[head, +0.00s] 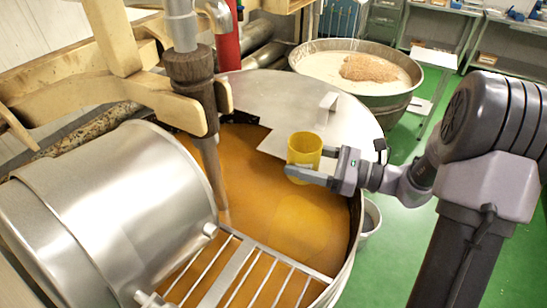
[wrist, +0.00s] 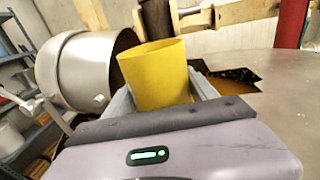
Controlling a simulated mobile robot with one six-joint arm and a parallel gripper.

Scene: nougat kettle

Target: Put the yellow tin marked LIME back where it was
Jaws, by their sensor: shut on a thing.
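The yellow tin (head: 304,150) is held in my gripper (head: 312,166), with one finger on each side of it. In the head view it is over the kettle's opening, near the edge of the metal lid (head: 345,115). It also shows in the wrist view (wrist: 158,75), where it is slightly tilted in the picture and its open top shows. No LIME marking shows on the sides I see. The large kettle (head: 357,215) holds an orange-brown mass (head: 290,220). I cannot tell how high the tin is above it.
A wooden stirrer shaft (head: 205,140) stands in the kettle, left of the tin. A metal drum (head: 110,225) leans at the left, and a metal grate (head: 240,275) crosses the front. A lid handle (head: 327,107) stands behind the tin. A second pan (head: 390,95) is at the back.

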